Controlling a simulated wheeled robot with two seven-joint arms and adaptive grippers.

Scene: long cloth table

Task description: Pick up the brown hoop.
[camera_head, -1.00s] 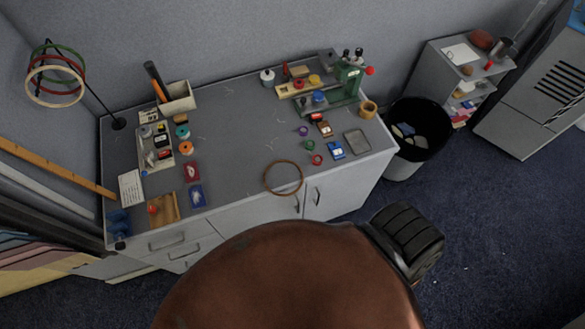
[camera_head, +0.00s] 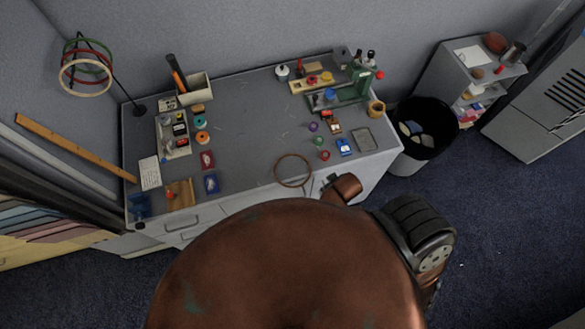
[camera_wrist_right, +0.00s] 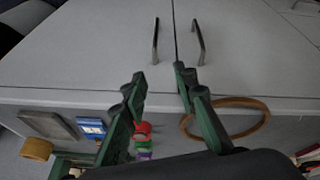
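The brown hoop (camera_head: 276,173) is a thin ring lying at the front edge of the grey bench top, and its near side appears to reach over the edge. It also shows in the right wrist view (camera_wrist_right: 262,106), to the right of the fingers and partly hidden behind one of them. My right gripper (camera_head: 331,179) shows as a small green part just right of the hoop in the head view. In the right wrist view its green fingers (camera_wrist_right: 160,75) are spread apart with nothing between the tips. My left gripper is not in view.
A blue-and-white box (camera_head: 344,147), a metal tray (camera_head: 363,139) and several small spools lie behind and right of the hoop. A green press (camera_head: 352,90) stands farther back. Cabinet handles (camera_wrist_right: 155,42) protrude below the bench edge. A black bin (camera_head: 432,113) stands at right.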

